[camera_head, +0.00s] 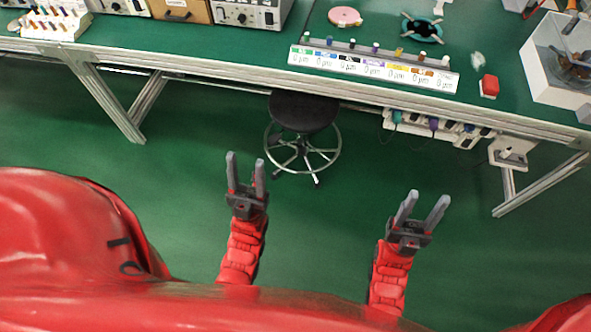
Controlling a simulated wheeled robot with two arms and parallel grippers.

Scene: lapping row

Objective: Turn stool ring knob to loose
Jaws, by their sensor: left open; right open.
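A stool (303,112) with a dark round seat stands partly under the bench's front edge, with a metal foot ring (326,160) around its lower part. I cannot make out the ring's knob at this size. My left gripper (245,162) is open and empty, in front of the stool and a little to its left in the picture. My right gripper (428,200) is open and empty, further to the right and nearer to me. Neither gripper touches the stool.
A long green-topped bench (200,45) spans the back, with aluminium legs (110,105) at left and right. A power strip (440,127) hangs beneath. The green floor before the stool is clear.

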